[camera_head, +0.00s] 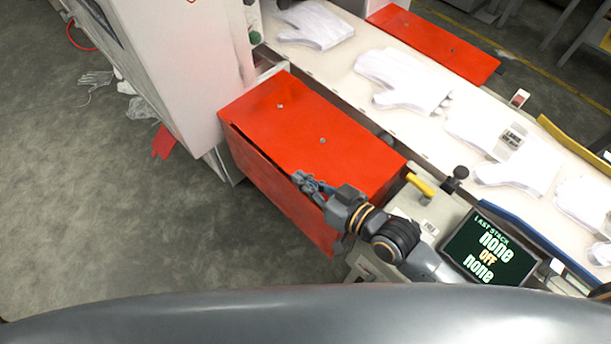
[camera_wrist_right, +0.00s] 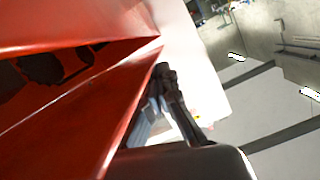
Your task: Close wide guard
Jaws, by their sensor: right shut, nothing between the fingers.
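The wide red guard (camera_head: 290,120) sits beside the conveyor, in front of the white machine. A thin dark gap runs between its top panel and its front panel (camera_head: 270,185). In the right wrist view the red guard (camera_wrist_right: 75,125) fills the left side, with a dark wedge-shaped opening between its panels. My right gripper (camera_head: 303,180) is shut and empty at the guard's front edge; it also shows in the wrist view (camera_wrist_right: 165,78) close to the red panel. I cannot tell whether it touches the panel. My left gripper is out of view.
White gloves (camera_head: 405,82) lie along the pale conveyor. A second red guard (camera_head: 440,45) is at the far side. A control box with a screen (camera_head: 490,248) and a yellow handle (camera_head: 420,185) stands at right. The floor at left is mostly clear.

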